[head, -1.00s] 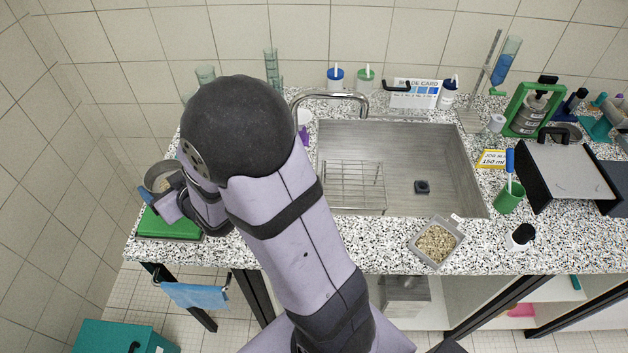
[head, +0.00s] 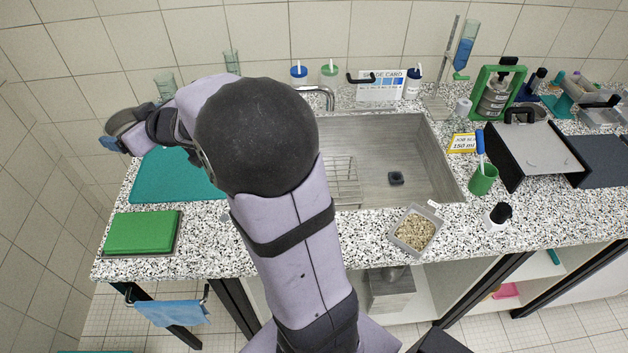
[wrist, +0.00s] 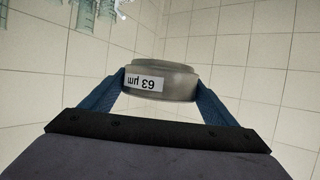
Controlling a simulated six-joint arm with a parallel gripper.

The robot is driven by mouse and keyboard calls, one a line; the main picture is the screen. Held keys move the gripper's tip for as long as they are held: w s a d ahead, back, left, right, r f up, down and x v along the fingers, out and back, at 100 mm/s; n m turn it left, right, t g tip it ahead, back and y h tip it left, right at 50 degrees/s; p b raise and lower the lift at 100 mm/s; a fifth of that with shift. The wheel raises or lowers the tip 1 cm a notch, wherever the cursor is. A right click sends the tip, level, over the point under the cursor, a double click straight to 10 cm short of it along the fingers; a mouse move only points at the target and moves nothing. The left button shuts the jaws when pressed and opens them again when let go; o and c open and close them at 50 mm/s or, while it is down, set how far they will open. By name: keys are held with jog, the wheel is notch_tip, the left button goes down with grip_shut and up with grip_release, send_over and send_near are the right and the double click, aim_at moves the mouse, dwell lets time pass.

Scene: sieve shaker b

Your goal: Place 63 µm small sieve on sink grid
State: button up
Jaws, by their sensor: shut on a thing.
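The small sieve (wrist: 180,84) is a round grey metal ring with a white label reading 63 µm, upside down in the wrist view. My gripper (wrist: 160,90) is shut on it, a blue finger at each side. In the head view my gripper (head: 112,145) is at the far left, raised, with the dark sieve (head: 130,118) beside it, partly hidden by the wrist. The sink grid (head: 345,182) is a wire rack in the left part of the steel sink (head: 425,165). My arm hides its left part.
A green pad (head: 142,232) lies on a tray at the front left of the counter, with a teal mat (head: 165,178) behind it. A square pan of grains (head: 416,230) sits at the sink's front edge. The sink's right part is clear except for the drain (head: 395,178).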

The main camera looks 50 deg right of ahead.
jog(key=shift+w+d+r+n+y+b, duration=0.2)
jog(key=shift+d+r+n+y+b, duration=0.15)
jog(key=shift+d, duration=0.35)
jog(key=d, duration=0.1)
jog(key=d+n+y+b, duration=0.1)
jog(key=d+y+b, duration=0.1)
jog(key=shift+s+d+n+g, duration=0.25)
jog(key=shift+s+n+g, duration=0.1)
jog(key=shift+g, duration=0.05)
jog(key=s+d+f+n+g+y+b, duration=0.1)
jog(key=s+d+f+b, duration=0.2)
jog(key=s+d+f, duration=0.55)
jog(key=s+d+f+n+y+b, duration=0.1)
jog(key=s+d+f+b, duration=0.3)
jog(key=s+d, duration=0.6)
jog(key=m+t+h+b, duration=0.2)
jog(key=m+h+b, duration=0.1)
jog(key=b, duration=0.2)
send_over(327, 179)
notch_tip(327, 179, down, 9)
jog(key=shift+d+f+p, duration=0.1)
jog(key=shift+f+p, duration=0.4)
jog(key=shift+f, duration=4.5)
jog(key=shift+f, duration=0.1)
jog(key=o, duration=1.2)
